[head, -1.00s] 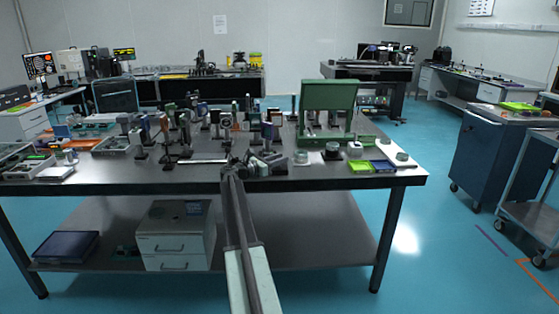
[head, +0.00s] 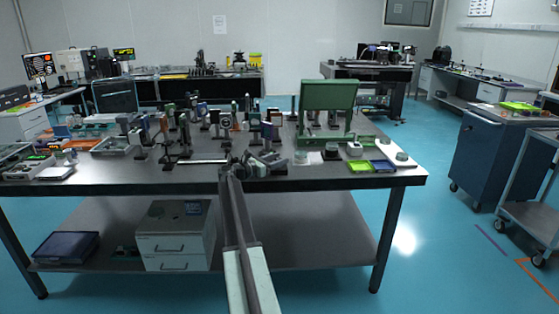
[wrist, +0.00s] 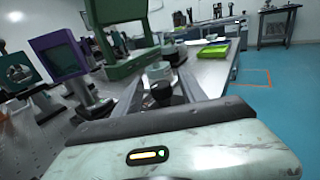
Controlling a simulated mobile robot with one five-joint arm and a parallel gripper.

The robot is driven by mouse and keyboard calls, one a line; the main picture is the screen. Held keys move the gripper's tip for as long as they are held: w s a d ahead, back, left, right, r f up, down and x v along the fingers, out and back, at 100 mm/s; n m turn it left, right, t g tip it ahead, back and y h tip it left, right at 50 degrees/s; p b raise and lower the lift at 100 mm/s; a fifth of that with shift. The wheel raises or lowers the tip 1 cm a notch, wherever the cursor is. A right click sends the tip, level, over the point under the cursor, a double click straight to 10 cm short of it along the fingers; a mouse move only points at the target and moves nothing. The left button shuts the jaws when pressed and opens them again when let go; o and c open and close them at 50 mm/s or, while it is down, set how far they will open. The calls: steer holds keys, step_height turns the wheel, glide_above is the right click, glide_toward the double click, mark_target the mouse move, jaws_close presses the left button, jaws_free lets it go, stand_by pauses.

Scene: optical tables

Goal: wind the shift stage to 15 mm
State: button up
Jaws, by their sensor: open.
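My gripper (head: 238,168) is at the front edge of the near optical table (head: 330,181), among dark parts that are too small to tell apart in the head view. In the wrist view its two fingers (wrist: 160,90) are apart and point forward over the table. A dark round piece with a pale grey top (wrist: 158,72) shows between the fingers, and I cannot tell whether they touch it. I cannot say for sure which part is the shift stage. No scale reading is legible.
A purple-framed optic (wrist: 60,60) stands left of the fingers, with more mounts behind. A large green frame (head: 328,97) stands to the right on the table. Green and blue trays (head: 360,167) lie near the right corner. Open floor (head: 440,230) is at the right.

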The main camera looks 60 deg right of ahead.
steer(key=v, duration=0.7)
